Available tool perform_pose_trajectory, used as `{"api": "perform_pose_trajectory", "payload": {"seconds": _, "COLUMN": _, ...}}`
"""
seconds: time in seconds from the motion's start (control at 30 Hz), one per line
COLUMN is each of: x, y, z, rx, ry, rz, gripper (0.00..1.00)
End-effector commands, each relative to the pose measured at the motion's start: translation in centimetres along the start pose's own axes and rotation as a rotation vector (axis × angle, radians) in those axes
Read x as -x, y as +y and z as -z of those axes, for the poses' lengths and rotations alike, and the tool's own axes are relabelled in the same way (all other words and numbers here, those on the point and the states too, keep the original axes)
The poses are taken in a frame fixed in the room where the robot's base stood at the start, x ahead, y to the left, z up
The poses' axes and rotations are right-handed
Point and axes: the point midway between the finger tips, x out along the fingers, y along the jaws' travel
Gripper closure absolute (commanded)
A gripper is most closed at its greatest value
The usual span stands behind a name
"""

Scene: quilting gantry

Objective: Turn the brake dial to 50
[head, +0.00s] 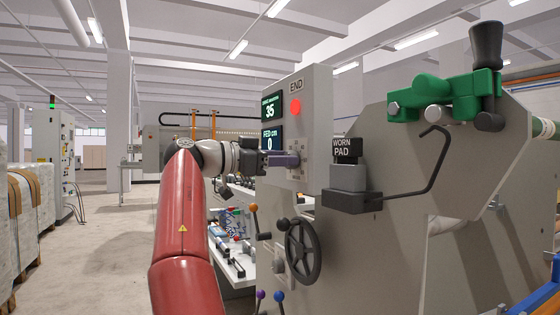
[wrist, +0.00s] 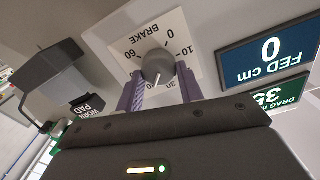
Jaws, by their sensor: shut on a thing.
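The brake dial (wrist: 158,64) is a grey round knob on a white scale plate (wrist: 127,36) marked BRAKE, seen upside down in the wrist view. The green drag display (head: 271,107) reads 35.
The blue FED cm display (head: 271,137) reads 0. A red button (head: 295,107) sits below the END label. To the right, a grey block with a WORN PAD sign (head: 346,150) stands on a dark holder beside a bent hook. A handwheel (head: 303,250) is below.

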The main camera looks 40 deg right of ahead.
Motion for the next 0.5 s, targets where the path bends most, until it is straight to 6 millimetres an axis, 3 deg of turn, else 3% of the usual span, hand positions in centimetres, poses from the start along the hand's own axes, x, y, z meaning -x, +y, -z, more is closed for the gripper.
{"api": "perform_pose_trajectory", "payload": {"seconds": 0.5, "x": -0.06, "y": 0.21, "z": -0.49, "rx": -0.478, "ry": -0.005, "rz": -0.007, "gripper": 0.86}}
